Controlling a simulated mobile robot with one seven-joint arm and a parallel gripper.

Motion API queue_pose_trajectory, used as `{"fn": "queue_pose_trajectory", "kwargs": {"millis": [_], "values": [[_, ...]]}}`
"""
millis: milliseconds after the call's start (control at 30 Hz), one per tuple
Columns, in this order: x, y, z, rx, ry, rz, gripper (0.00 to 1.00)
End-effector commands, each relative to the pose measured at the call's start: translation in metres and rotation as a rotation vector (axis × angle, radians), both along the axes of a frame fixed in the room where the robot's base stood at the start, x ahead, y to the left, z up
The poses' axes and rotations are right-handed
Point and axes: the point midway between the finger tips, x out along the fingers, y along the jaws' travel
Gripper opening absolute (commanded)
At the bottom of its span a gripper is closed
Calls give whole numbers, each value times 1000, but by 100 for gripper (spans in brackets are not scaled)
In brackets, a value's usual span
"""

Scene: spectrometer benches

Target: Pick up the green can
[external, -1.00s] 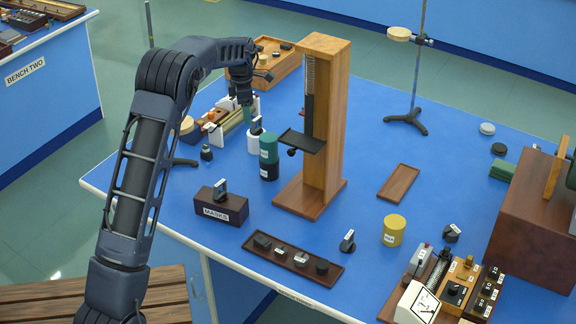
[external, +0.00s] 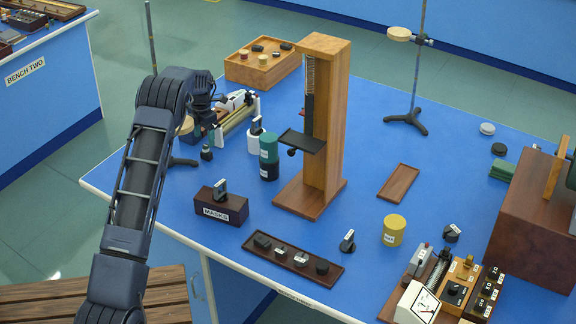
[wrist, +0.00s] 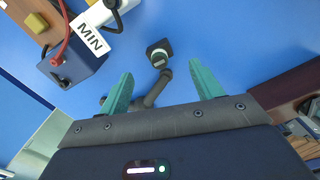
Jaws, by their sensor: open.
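The green can (external: 268,146) is teal-green with a white label. It sits on top of a black can (external: 269,172), left of the wooden column stand. I cannot make out the green can in the wrist view. My gripper (wrist: 160,86) shows two teal fingers spread apart in the wrist view, with nothing held between them. In the external view my arm is bent at the left, and its fingers are hidden or too small to tell, left of the can.
The wooden column stand (external: 327,130) with its black shelf stands close right of the can. A white bottle (external: 254,141) is just behind it. A labelled masks box (external: 221,206) is in front. In the wrist view a small dark object (wrist: 158,50) lies beyond my fingers.

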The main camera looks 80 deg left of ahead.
Motion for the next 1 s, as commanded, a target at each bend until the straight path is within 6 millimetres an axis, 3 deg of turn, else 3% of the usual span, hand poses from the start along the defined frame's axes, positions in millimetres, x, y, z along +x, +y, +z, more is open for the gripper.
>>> {"fn": "queue_pose_trajectory", "kwargs": {"millis": [100, 367, 633, 900, 933, 1000], "values": [[1, 0, -17, -2, -1, -1, 65], [0, 0, -33, -2, 0, -1, 65], [2, 1, -68, -2, -1, -1, 65], [2, 1, -74, 1, -1, -2, 65], [2, 1, -74, 1, -1, -2, 63], [2, 1, -74, -1, -1, -2, 49]]}}
